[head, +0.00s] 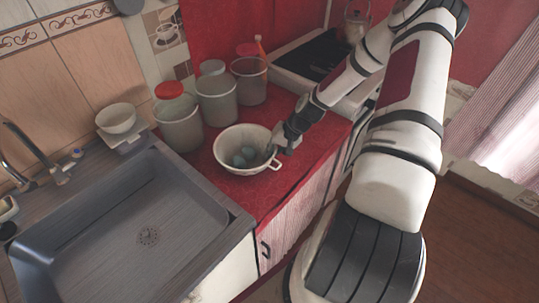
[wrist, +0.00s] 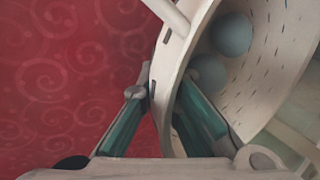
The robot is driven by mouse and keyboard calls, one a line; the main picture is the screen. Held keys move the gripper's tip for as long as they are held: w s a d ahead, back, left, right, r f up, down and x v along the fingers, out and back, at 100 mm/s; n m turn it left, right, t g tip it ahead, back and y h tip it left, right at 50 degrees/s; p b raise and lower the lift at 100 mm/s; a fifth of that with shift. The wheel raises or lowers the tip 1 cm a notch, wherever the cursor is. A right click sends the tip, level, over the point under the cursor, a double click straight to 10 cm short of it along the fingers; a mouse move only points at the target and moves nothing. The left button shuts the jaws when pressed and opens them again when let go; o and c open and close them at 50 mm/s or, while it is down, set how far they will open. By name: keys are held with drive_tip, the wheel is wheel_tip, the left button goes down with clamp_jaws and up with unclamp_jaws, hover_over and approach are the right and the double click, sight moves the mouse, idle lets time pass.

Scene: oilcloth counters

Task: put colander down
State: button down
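The white colander (head: 230,138) is at the red counter, near its front edge and right of the sink. Several blue-grey balls lie inside it. In the head view my gripper (head: 278,147) is at the colander's right side. In the wrist view the colander wall (wrist: 172,75) passes between my gripper's two green-sided fingers (wrist: 167,92), one on the outer side and one on the inner side. The gripper appears shut on this wall. The colander looks roughly level. I cannot tell whether its base touches the counter.
Several grey canisters (head: 217,101) stand close behind the colander. The sink (head: 140,225) is to the left, with a white bowl (head: 116,118) on a small stand beyond it. A hob (head: 318,55) lies at the back right. Bare red counter (head: 250,192) shows in front.

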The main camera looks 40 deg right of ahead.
drive_tip(key=c, duration=1.8)
unclamp_jaws()
drive_tip(key=v, duration=1.1)
drive_tip(key=s+a+r+n+g+h, duration=0.1)
drive_tip(key=s+a+r+n+h, duration=0.15)
drive_tip(key=a+r, duration=0.65)
drive_tip(key=s+a+r+n+g+h, duration=0.1)
drive_tip(key=s+a+r+n+h, duration=0.3)
drive_tip(key=r, duration=0.9)
drive_tip(key=s+a+r+t, duration=0.1)
drive_tip(key=s+a+r, duration=0.2)
drive_tip(key=s+a+r+n+t+y, duration=0.1)
drive_tip(key=s+a+r, duration=0.3)
drive_tip(key=s+a+r+t+y, duration=0.1)
drive_tip(key=s+a+r, duration=0.2)
drive_tip(key=s+a, duration=0.1)
drive_tip(key=shift+s+r+n, duration=0.1)
drive_tip(key=shift+r+n, duration=0.05)
drive_tip(key=shift+n, duration=0.1)
drive_tip(key=shift+t, duration=0.3)
